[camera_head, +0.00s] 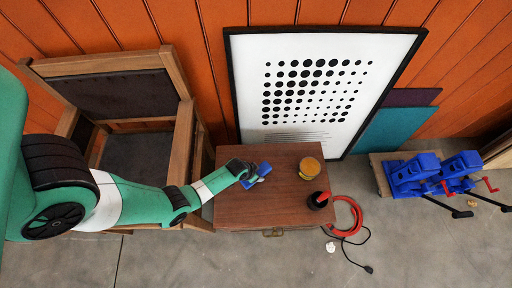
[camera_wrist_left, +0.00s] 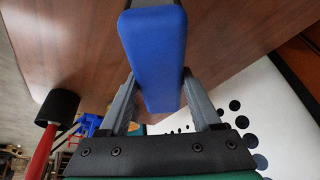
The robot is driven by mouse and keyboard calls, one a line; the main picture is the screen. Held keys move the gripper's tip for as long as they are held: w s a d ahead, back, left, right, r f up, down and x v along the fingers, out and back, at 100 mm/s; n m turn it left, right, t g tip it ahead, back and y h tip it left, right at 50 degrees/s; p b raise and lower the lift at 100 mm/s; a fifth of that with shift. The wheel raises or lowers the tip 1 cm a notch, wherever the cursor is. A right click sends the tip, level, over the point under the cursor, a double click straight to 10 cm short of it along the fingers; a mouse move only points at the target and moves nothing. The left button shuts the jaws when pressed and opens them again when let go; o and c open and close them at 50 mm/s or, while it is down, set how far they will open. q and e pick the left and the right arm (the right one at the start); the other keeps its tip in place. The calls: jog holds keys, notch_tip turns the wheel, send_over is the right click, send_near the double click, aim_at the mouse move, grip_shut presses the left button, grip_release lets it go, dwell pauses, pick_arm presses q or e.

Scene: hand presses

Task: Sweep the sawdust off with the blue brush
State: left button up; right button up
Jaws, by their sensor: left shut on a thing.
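My left gripper (camera_head: 256,175) is over the left part of the brown wooden cabinet top (camera_head: 260,212). It is shut on the blue brush (camera_head: 264,169), which is small in the head view. In the left wrist view the brush (camera_wrist_left: 155,55) is a blue block between the two grey fingers of my left gripper (camera_wrist_left: 157,88), with the wooden top behind it. I cannot tell whether the brush touches the top. Its bristles do not show clearly. I cannot make out any sawdust on the wood. My right gripper is not in view.
An amber-topped jar (camera_head: 309,168) and a black pot with a red handle (camera_head: 320,200) stand on the cabinet's right side. A chair (camera_head: 130,150) stands left, under my arm. A framed dot poster (camera_head: 315,90) leans behind.

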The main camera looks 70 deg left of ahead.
pick_arm(q)
jog(key=shift+w+a+r+p, duration=0.1)
jog(key=shift+r+p, duration=0.25)
jog(key=shift+r, duration=0.25)
jog(key=shift+w+a+r+p, duration=0.1)
jog(key=shift+r+p, duration=0.25)
jog(key=shift+r, duration=0.2)
jog(key=shift+r+p, duration=1.15)
jog(key=shift+p, duration=0.05)
jog(key=shift+s, duration=0.1)
